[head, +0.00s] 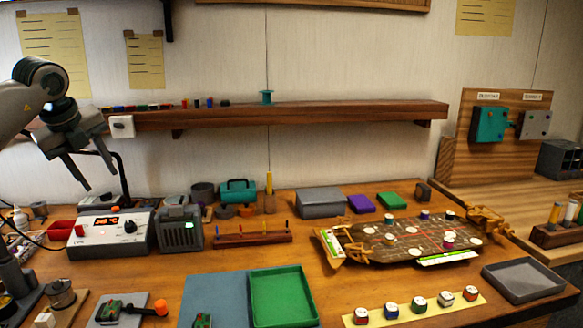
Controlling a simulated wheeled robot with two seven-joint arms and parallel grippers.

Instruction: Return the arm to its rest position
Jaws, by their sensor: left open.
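My left arm comes in from the upper left. Its gripper (100,180) points down with its two fingers spread apart and nothing between them. It hangs in the air in front of the wall, above the left part of the bench and near the left end of the wall shelf (310,115). My right gripper is not in view.
Below the gripper stands a white station with a lit display (102,238), beside a dark grey box with a green light (180,232). A brown car-shaped board (400,240) with white discs lies right of centre. A green tray (282,297) and grey tray (522,279) lie near the front.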

